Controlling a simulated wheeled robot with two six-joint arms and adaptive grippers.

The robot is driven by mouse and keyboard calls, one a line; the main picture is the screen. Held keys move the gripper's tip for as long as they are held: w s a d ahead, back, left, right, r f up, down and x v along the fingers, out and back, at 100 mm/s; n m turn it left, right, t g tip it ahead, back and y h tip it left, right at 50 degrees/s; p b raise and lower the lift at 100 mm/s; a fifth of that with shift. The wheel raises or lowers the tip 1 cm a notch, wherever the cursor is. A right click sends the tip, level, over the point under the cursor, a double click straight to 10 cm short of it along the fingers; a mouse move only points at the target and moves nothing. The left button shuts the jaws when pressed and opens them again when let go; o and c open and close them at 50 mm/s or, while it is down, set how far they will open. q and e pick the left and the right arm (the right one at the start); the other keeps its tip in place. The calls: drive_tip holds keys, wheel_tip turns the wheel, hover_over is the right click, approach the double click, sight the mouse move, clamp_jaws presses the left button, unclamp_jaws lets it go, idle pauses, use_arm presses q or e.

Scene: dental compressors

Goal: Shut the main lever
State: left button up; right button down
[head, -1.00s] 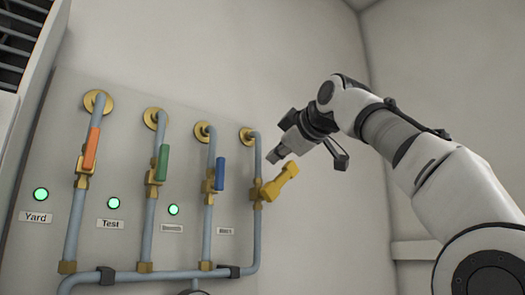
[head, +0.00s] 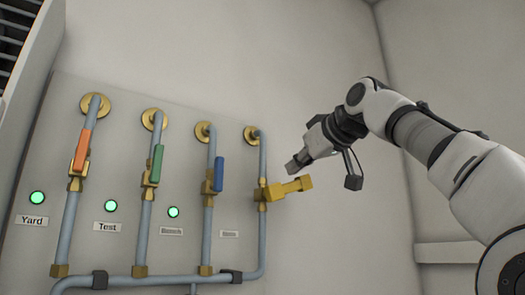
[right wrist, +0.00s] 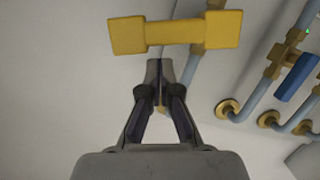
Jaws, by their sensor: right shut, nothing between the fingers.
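The yellow lever (head: 291,187) is on the rightmost pipe, beside a small label (head: 229,233) too blurred to read. It sticks out to the right, nearly level, tilted slightly up at its free end, across the upright pipe (head: 262,235). My right gripper (head: 292,167) is shut and empty, just above the lever in the head view. In the right wrist view the shut fingertips (right wrist: 164,68) are close to the middle of the yellow bar (right wrist: 175,32); whether they touch it I cannot tell. My left gripper is not in view.
Orange (head: 83,149), green (head: 156,163) and blue (head: 219,174) levers stand along their pipes to the left. Three green lamps are lit, one of them by the Yard label (head: 29,220). A pipe runs along the bottom. The wall right of the panel is bare.

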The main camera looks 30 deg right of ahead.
sight(303, 181)
drive_tip(key=d+f+m, duration=0.1)
drive_tip(key=d, duration=0.2)
drive_tip(key=shift+w+f+m+y, duration=0.1)
drive_tip(key=shift+f+m+y, duration=0.3)
drive_tip(key=shift+d+f+b, duration=0.15)
drive_tip(key=shift+f+b, duration=0.05)
drive_tip(key=shift+b, duration=0.15)
drive_tip(key=shift+f, duration=0.1)
drive_tip(key=shift+a, duration=0.45)
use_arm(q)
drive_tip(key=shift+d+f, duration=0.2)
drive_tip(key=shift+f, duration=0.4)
use_arm(e)
drive_tip(key=shift+d, duration=0.15)
drive_tip(key=shift+f, duration=0.1)
